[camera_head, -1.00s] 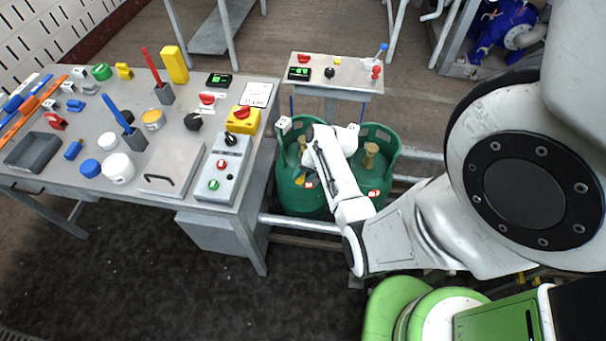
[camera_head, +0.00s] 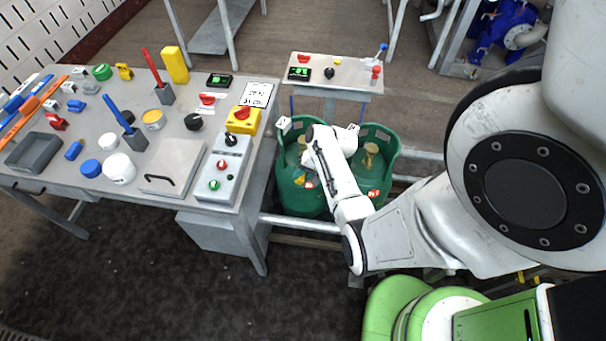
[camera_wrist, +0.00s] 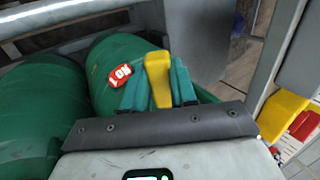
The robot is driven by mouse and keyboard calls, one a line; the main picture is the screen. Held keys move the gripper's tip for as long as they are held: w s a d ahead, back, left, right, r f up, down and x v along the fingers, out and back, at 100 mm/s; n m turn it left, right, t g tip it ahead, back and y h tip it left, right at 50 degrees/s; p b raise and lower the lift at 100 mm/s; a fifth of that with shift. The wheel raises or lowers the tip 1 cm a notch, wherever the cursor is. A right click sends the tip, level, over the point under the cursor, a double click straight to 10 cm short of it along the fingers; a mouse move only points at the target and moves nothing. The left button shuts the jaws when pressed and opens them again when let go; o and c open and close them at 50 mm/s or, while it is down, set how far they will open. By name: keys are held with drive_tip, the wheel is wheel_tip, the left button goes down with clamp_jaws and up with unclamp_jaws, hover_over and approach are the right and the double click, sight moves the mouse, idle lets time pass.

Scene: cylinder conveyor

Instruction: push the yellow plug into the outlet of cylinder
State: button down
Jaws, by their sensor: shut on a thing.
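Two green gas cylinders stand side by side, the left cylinder (camera_head: 290,197) and the right cylinder (camera_head: 372,170) with a brass valve on top. My gripper (camera_wrist: 158,88) has green fingers, shut on the yellow plug (camera_wrist: 158,72), which stands up between them. In the wrist view the fingers and plug overlap the upper part of the nearer cylinder (camera_wrist: 108,60), which has a red label; the other cylinder (camera_wrist: 40,112) lies to its left. In the head view my wrist hides part of the left cylinder and its top. I cannot tell whether the plug touches the outlet.
A grey workbench (camera_head: 80,190) with tools and a yellow switch box (camera_head: 243,120) stands left of the cylinders. A small table (camera_head: 335,72) stands behind them. A grey rail (camera_head: 300,224) runs in front. The dark floor at the lower left is free.

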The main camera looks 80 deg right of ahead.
drive_tip(key=shift+w+d+b, duration=0.1)
drive_tip(key=shift+d+b, duration=0.5)
drive_tip(key=shift+d, duration=0.35)
drive_tip(key=c, duration=0.8)
unclamp_jaws()
drive_tip(key=shift+d, duration=0.1)
drive_tip(key=shift+r, duration=0.15)
drive_tip(key=v, duration=1)
drive_tip(key=shift+s+r, duration=0.2)
